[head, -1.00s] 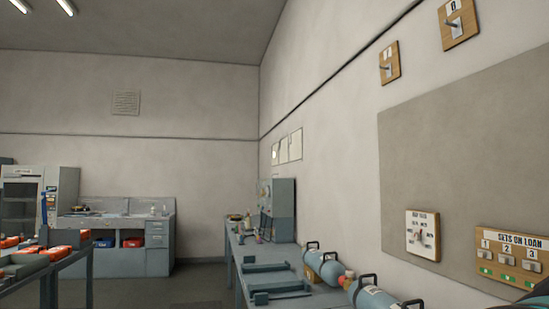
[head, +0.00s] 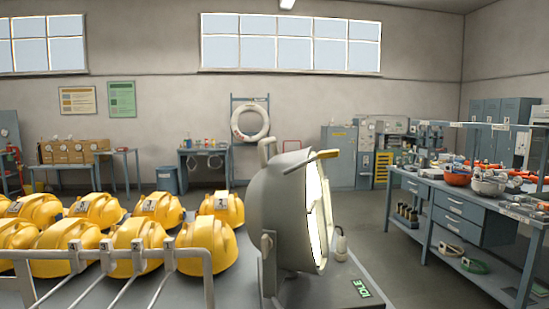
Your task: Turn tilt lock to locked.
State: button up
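A large grey lamp (head: 275,215) with a bright lit face turned to the right stands on a grey surface in the head view. A bar with a yellowish grip (head: 312,160) sticks out at its top. A small pale bracket or lever (head: 268,245) shows low on its near side. No part is legibly marked as the tilt lock, so I cannot tell which part it is or its position. My gripper is not in view.
Several yellow helmets (head: 140,235) sit left of the lamp behind a pale rail (head: 130,255). A blue-grey workbench (head: 465,220) with tools stands at right. Open floor (head: 385,235) lies between lamp and bench. A life ring (head: 250,120) hangs at the back.

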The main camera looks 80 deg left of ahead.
aim_at(266, 242)
jog(key=u, duration=2.9)
